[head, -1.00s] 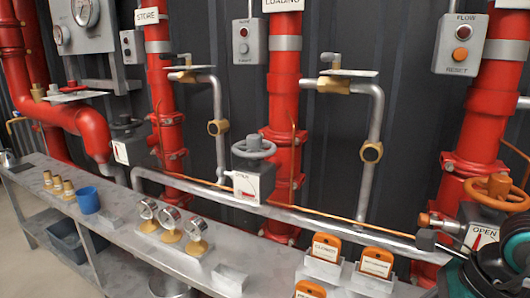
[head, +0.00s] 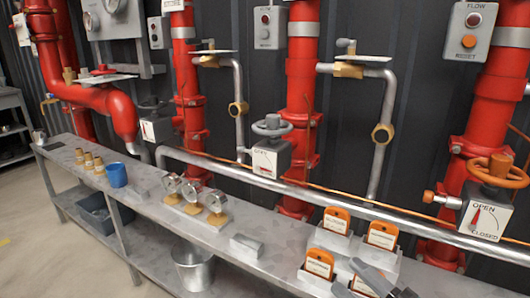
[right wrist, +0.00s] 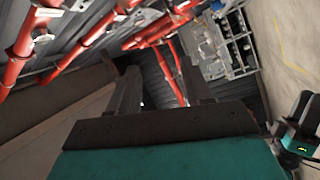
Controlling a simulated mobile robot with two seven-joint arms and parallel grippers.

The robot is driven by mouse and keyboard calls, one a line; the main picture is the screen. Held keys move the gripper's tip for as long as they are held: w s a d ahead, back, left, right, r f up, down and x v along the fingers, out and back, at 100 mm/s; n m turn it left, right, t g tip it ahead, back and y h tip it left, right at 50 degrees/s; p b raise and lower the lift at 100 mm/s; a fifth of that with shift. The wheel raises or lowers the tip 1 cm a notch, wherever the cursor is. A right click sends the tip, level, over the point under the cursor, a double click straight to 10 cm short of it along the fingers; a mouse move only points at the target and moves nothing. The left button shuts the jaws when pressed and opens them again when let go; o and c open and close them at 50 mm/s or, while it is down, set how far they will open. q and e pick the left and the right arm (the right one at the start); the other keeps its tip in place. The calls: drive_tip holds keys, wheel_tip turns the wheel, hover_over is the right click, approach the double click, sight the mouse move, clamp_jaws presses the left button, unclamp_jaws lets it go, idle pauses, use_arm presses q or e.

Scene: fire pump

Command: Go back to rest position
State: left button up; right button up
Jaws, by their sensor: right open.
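My right gripper (head: 354,276) shows at the bottom edge of the head view, low in front of the bench and its orange tags. In the right wrist view its two dark fingers (right wrist: 158,88) stand apart with nothing between them. It is away from the orange valve wheel (head: 498,171) on the right-hand pipe, whose OPEN/CLOSED plate (head: 485,219) has a red pointer. My left gripper is not in view.
A grey bench (head: 135,187) runs along the red pipes. A metal bucket (head: 193,268) stands below. Open floor (head: 30,240) lies at left.

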drive_tip(key=s+f+m+g+h+p, duration=0.1)
drive_tip(key=s+f+m+g+h, duration=0.25)
drive_tip(key=f+m, duration=0.6)
drive_tip(key=s+f+m+g+h, duration=0.2)
drive_tip(key=s+f+m+h, duration=0.3)
drive_tip(key=f+m, duration=0.45)
use_arm(q)
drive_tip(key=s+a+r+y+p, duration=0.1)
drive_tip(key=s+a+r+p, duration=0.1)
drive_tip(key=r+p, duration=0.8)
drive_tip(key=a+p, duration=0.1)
drive_tip(key=p, duration=0.3)
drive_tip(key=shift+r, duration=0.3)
use_arm(e)
drive_tip(key=d+r+n+h, duration=0.1)
drive_tip(key=d+r, duration=0.2)
drive_tip(key=r, duration=0.6)
drive_tip(key=shift+s+r, duration=0.2)
drive_tip(key=shift+s, duration=0.25)
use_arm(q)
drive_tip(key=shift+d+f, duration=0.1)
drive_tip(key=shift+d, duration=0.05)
